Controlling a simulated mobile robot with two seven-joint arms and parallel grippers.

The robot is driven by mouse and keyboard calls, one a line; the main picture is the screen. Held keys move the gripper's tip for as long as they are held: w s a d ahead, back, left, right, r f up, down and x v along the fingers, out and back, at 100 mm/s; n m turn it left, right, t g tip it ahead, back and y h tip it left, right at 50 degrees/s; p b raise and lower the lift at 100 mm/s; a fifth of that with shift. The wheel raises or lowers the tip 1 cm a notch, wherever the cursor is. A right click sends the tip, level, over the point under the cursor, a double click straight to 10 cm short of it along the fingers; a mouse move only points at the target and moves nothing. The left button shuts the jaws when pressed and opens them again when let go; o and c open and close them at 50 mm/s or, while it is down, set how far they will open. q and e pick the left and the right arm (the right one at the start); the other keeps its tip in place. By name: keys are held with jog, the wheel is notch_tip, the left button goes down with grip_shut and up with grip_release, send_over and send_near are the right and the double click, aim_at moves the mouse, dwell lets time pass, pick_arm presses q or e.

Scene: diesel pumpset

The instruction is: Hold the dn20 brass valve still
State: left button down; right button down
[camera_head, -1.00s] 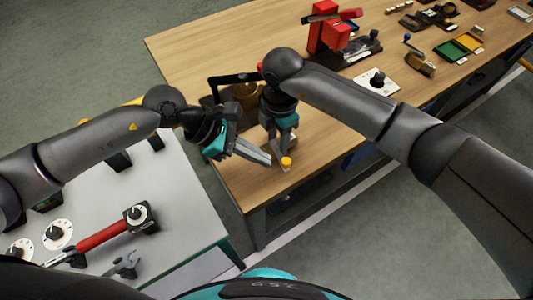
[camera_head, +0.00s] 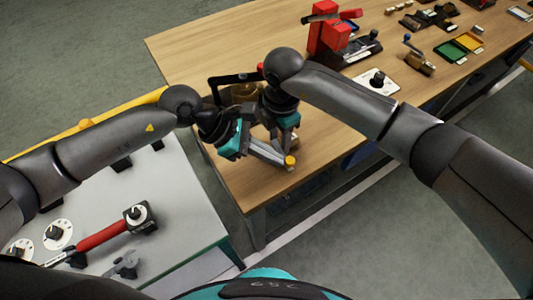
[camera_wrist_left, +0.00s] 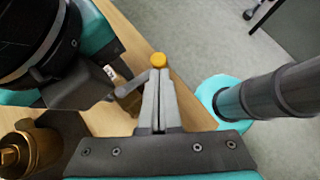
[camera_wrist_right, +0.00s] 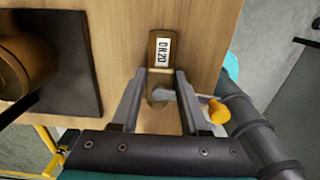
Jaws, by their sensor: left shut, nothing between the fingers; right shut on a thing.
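The brass valve (camera_wrist_right: 161,47) has a white DN20 label and sits near the wooden bench's edge. Its grey lever (camera_wrist_left: 140,80) ends in a yellow knob (camera_head: 290,160), which also shows in the right wrist view (camera_wrist_right: 218,111). My right gripper (camera_wrist_right: 158,82) is shut on the valve body, one finger on each side. In the head view my right gripper (camera_head: 270,142) mostly hides the valve. My left gripper (camera_head: 288,166) is shut and empty, its fingertips at the knob. In the left wrist view its fingertips (camera_wrist_left: 158,74) lie just below the knob; I cannot tell whether they touch.
A larger brass fitting (camera_wrist_left: 25,150) stands on a dark plate (camera_wrist_right: 72,60) beside the valve. A red vise (camera_head: 328,38) and small trays (camera_head: 459,46) are farther back. A grey table (camera_head: 180,205) with a red-handled tool (camera_head: 103,235) stands at left. Both grippers are close together.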

pick_arm(q)
jog(key=shift+s+d+r, duration=0.1)
jog(key=shift+s+d, duration=0.1)
jog(key=shift+d, duration=0.05)
pick_arm(e)
jog(key=shift+s+a, duration=0.15)
jog(key=shift+a, duration=0.25)
pick_arm(q)
jog(key=shift+w+a, duration=0.1)
jog(key=shift+a, duration=1.2)
pick_arm(e)
jog(key=shift+d, duration=0.15)
pick_arm(q)
jog(key=a, duration=0.2)
jog(key=shift+a, duration=0.4)
jog(key=v, duration=1)
jog(key=shift+s, duration=0.3)
pick_arm(e)
jog(key=shift+c, duration=1.7)
grip_release()
